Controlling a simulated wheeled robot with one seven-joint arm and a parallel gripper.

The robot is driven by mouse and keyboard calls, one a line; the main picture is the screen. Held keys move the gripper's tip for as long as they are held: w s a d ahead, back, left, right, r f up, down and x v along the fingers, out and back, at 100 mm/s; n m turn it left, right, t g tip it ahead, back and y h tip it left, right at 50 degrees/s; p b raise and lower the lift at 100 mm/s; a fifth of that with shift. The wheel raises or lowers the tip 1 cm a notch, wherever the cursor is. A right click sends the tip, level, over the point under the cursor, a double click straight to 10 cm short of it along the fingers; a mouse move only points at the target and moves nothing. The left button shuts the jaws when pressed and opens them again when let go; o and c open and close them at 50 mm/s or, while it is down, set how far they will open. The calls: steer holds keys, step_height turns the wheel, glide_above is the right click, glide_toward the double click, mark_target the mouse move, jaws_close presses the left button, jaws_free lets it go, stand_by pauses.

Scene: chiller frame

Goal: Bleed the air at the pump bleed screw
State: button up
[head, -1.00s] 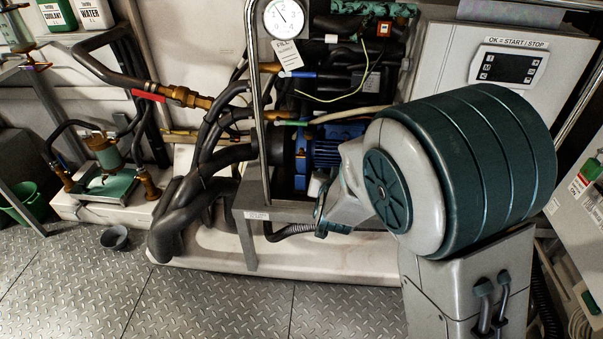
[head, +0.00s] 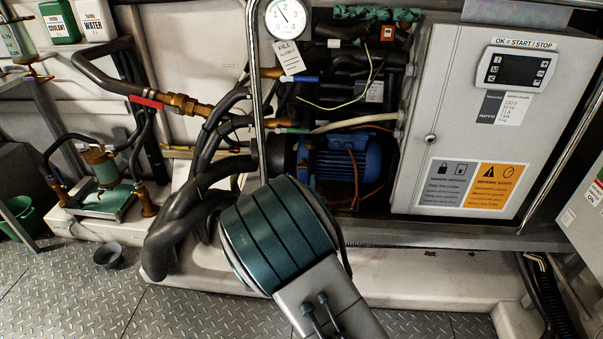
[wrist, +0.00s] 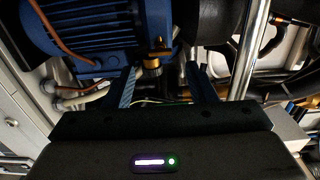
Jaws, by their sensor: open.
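The blue pump motor (head: 345,160) sits in the frame beside black hoses, and its finned body fills the upper left of the wrist view (wrist: 85,30). A small brass fitting with a knurled end (wrist: 152,66), which looks like the bleed screw, shows below the pump body in the wrist view. My gripper (wrist: 161,74) is open, its two dark fingers apart on either side of the brass fitting. Nothing is held. Whether a finger touches the fitting I cannot tell. In the head view my arm hides the gripper and the fitting.
A steel upright tube (wrist: 250,45) stands close right of my fingers in the wrist view. The grey control box (head: 470,130) is right of the pump. Thick black hoses (head: 185,215) are at the left. A gauge (head: 286,18) is above. A dark cup (head: 108,255) stands on the floor.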

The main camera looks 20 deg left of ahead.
mark_target(302, 167)
steer(key=shift+x, duration=2.5)
steer(key=c, duration=1)
